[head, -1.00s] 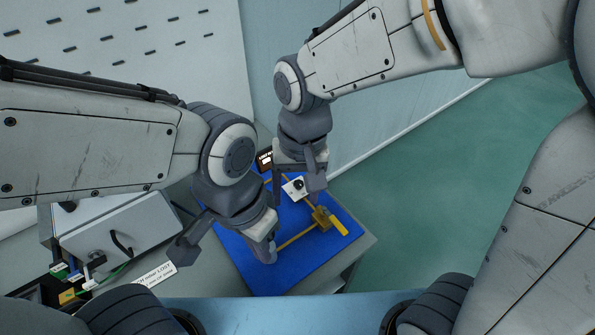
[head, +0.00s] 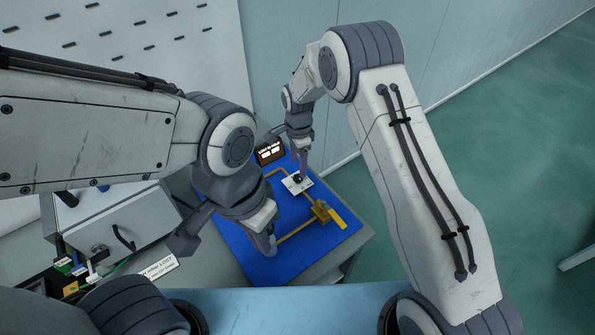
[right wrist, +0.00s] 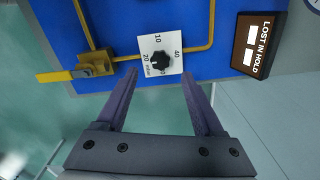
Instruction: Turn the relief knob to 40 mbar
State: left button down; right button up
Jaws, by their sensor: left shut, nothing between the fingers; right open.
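The relief knob (head: 297,178) is a small black knob on a white dial plate (right wrist: 173,66) on a blue panel. In the right wrist view the black knob (right wrist: 160,60) sits mid-dial, with 10, 20 and 40 readable around it; its pointer direction is too small to tell surely. My right gripper (head: 303,174) is over the dial, fingers open. In the right wrist view its fingertips (right wrist: 160,74) are spread either side of the plate's lower edge, apart from the knob. My left gripper (head: 268,249) is shut and empty above the panel's left part.
A yellow pipe (right wrist: 206,47) runs along the blue panel (head: 238,240) to a valve with a yellow lever (right wrist: 54,76). A grey box (head: 118,232) is at the left. Open floor lies right.

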aim_at(298, 177)
jog(key=shift+f+p, duration=0.65)
jog(key=shift+f, duration=2.15)
grip_shut()
